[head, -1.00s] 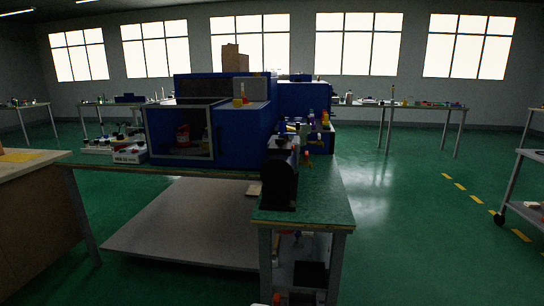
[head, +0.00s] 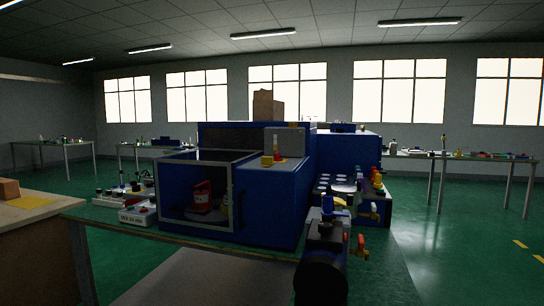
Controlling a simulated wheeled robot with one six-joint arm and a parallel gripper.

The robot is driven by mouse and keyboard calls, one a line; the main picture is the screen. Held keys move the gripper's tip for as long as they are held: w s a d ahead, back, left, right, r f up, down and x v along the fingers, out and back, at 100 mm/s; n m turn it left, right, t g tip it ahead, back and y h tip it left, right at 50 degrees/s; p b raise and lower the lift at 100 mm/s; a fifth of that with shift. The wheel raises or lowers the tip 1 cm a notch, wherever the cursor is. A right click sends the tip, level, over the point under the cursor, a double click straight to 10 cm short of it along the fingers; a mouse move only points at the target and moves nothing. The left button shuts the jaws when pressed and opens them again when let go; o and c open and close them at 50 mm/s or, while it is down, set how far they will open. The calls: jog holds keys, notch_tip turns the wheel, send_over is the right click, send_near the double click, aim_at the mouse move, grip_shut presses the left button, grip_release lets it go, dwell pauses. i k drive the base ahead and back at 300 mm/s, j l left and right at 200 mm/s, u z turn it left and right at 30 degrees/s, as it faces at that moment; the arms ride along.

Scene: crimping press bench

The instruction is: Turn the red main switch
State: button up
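A blue press housing (head: 272,205) stands on the green-topped bench. Its open front frame (head: 160,192) shows a dark inside with a red part (head: 201,197) in it. I cannot tell for sure which red part is the main switch. A small red part with yellow (head: 275,154) stands on top of the housing by a grey panel. A red-handled lever or valve (head: 361,247) is at the right, beside a black cylindrical unit (head: 321,276). A white box (head: 137,213) with a red part is at the left. My gripper is not in view.
A wooden-topped table with a brown block (head: 9,188) is at the near left. A second blue unit (head: 350,207) with bottles and fittings is right of the housing. Other benches (head: 460,156) line the back wall. The green floor (head: 450,250) at the right is clear.

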aim_at(277, 155)
jog(key=i+j+z, duration=0.1)
jog(key=i+j, duration=0.35)
jog(key=i+j+z, duration=0.15)
jog(key=i+j, duration=0.4)
jog(key=i+j+z, duration=0.1)
jog(key=i+j, duration=0.35)
jog(key=i+j+z, duration=0.1)
jog(key=i+j, duration=0.3)
jog(key=j, duration=0.3)
